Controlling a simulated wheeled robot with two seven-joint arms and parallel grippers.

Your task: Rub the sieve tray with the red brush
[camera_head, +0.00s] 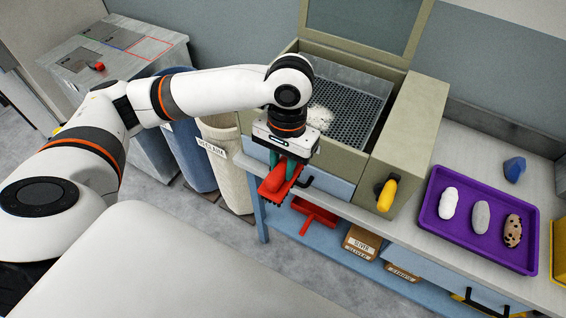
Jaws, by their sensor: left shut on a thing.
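The sieve tray (352,112) is a dark perforated mesh set inside an open beige box-like machine. A clump of white fibre (320,117) lies on its left part. My left gripper (284,172) is in front of the machine, below and left of the sieve tray and apart from it. It is shut on the red brush (275,186), which hangs tilted with its red body downward. The arm's wrist hides part of the machine's front left. My right gripper is not in view.
The machine's raised lid (366,25) stands behind the tray; a yellow handle (387,193) sits on its front. A purple tray (478,218) with three fibre lumps and a blue lump (514,168) are on the bench right. Bins (224,160) stand left.

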